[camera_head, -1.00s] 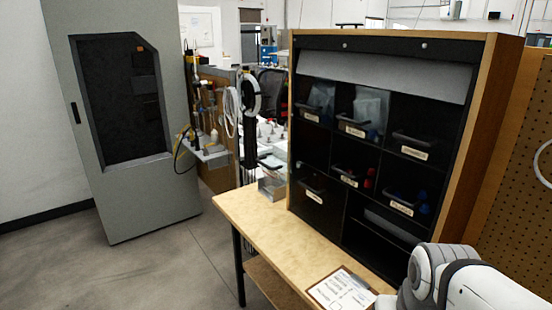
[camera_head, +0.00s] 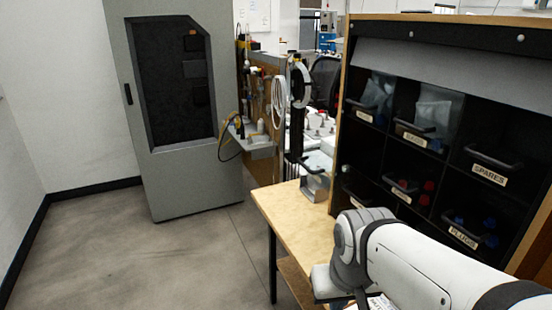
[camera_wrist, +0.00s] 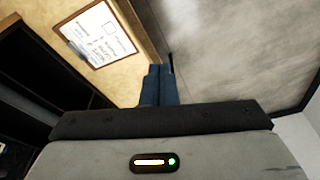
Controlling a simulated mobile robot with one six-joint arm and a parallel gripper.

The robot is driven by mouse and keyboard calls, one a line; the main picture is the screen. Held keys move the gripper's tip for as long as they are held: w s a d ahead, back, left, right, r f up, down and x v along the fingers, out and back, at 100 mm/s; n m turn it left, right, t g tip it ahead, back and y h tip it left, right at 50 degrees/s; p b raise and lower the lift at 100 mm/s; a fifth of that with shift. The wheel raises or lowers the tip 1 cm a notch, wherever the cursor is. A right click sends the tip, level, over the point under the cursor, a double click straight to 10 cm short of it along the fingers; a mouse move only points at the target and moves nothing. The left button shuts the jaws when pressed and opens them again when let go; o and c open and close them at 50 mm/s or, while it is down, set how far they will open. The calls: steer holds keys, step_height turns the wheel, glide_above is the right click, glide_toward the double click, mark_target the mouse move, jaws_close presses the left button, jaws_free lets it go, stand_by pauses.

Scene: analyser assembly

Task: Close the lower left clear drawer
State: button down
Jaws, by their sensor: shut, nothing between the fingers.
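A black-fronted cabinet (camera_head: 450,205) on the bench holds several clear drawers in rows. The lower left drawer (camera_head: 349,181) is at the cabinet's left side, partly hidden behind my arm. How far it stands out is hard to tell. My gripper (camera_wrist: 161,68) is shut and empty in the wrist view. Its two dark blue fingers are together, over the bench's edge and the floor, apart from any drawer. The head view does not show its fingertips clearly.
The wooden bench (camera_head: 290,215) has a clipboard with a sheet (camera_wrist: 98,35) on it and a small metal box (camera_head: 314,186) at its far end. A tall grey cabinet (camera_head: 193,170) stands at the left. The floor (camera_head: 110,250) is clear.

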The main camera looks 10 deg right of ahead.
steer(key=w+a+r+n+t+h+p, duration=0.1)
steer(key=w+a+r+p, duration=0.3)
steer(key=w, duration=0.6)
steer(key=w+a+r+n+t+h+b, duration=0.1)
steer(key=w+a+r+t+h, duration=0.1)
steer(key=w+r, duration=0.6)
steer(key=w+a+r+t+h+p, duration=0.1)
steer(key=w+a+r+p, duration=0.15)
steer(key=w, duration=1.05)
steer(key=w+d+f+p, duration=0.2)
steer(key=w+d+f, duration=0.4)
steer(key=d, duration=0.1)
steer(key=shift+w+f, duration=0.25)
steer(key=shift+f, duration=0.15)
